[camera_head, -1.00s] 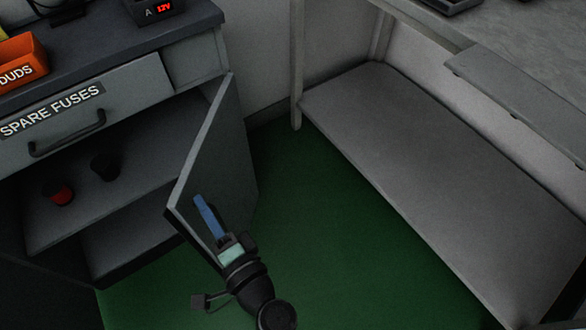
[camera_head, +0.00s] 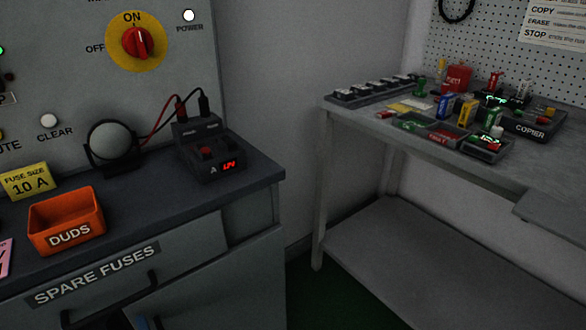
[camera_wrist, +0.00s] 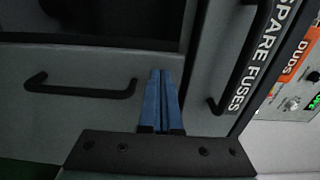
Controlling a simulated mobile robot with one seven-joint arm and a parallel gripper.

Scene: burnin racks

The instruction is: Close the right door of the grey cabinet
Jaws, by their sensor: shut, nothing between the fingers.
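The grey cabinet (camera_head: 190,240) stands at the left in the head view, under a dark worktop. Its right door (camera_head: 225,290) now lies close to the cabinet front, below the drawer; I cannot tell if it is fully flush. In the wrist view, turned sideways, the door face (camera_wrist: 60,115) with its black handle (camera_wrist: 80,88) fills the left and middle. My gripper (camera_wrist: 160,75) has its blue fingers shut and empty, in front of the door face; contact is unclear. Only a blue tip shows at the bottom edge of the head view.
The SPARE FUSES drawer (camera_head: 180,250) sits above the door with its own handle (camera_wrist: 238,60). A dark opening (camera_wrist: 110,18) lies beside the door's free edge. A DUDS bin (camera_head: 67,222) stands on the worktop. A grey bench (camera_head: 400,135) with parts stands at right.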

